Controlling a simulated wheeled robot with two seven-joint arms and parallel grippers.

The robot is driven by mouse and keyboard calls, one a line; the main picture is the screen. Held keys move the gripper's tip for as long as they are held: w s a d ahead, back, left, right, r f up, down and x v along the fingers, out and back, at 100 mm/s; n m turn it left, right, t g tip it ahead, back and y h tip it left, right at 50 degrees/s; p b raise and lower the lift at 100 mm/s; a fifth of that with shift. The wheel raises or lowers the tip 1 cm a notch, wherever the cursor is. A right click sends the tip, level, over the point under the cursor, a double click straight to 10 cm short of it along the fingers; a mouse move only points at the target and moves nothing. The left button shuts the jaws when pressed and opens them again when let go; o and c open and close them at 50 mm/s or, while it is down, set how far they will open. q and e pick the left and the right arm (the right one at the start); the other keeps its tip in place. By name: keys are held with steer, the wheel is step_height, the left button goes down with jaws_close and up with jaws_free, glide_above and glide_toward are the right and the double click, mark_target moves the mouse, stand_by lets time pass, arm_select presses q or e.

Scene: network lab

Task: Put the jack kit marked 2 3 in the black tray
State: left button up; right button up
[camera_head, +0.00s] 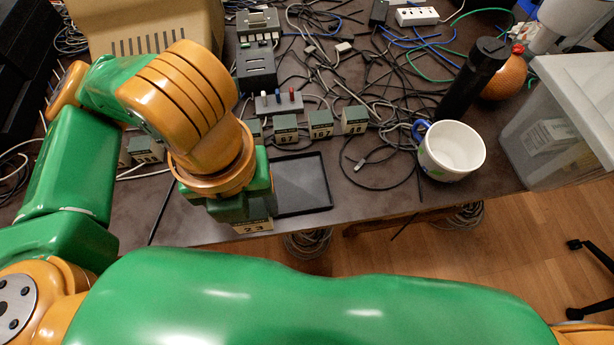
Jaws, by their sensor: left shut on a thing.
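The jack kit marked 2 3 (253,227) shows its pale labelled face just below my left gripper (240,213), near the front edge of the table. My left gripper is shut on this kit; the fingers and the upper part of the kit are mostly hidden by the wrist. The black tray (312,190) lies flat on the table just right of the gripper, and its visible part is empty. The gripper covers the tray's left side, so I cannot tell whether the kit is over the tray's edge or beside it. My right gripper is not in view.
Other kits marked 67 (286,137), 167 (321,132) and 48 (355,127) stand in a row behind the tray. A white mug (452,151) stands to the right, near a black cylinder (472,78). Tangled cables (375,80) cover the back. A clear bin (560,125) stands far right.

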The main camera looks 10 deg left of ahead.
arm_select(q)
steer(key=w+f, duration=0.3)
steer(key=w, duration=0.1)
steer(key=w+f, duration=0.3)
steer(key=w, duration=0.2)
steer(key=w+a+f+p, duration=0.1)
steer(key=w+f, duration=0.2)
steer(key=w, duration=0.2)
steer(key=shift+a+f, duration=0.1)
steer(key=shift+f, duration=0.3)
step_height(320, 180, down, 3)
steer(key=shift+w+r, duration=0.1)
steer(key=shift+w, duration=0.05)
steer(key=shift+f, duration=0.25)
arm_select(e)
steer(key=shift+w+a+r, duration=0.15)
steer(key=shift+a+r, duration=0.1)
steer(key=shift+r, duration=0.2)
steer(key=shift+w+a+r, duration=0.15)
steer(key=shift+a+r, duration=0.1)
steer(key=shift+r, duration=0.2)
arm_select(q)
steer(key=shift+f, duration=0.1)
steer(key=o, duration=1.5)
steer(key=shift+c, duration=0.2)
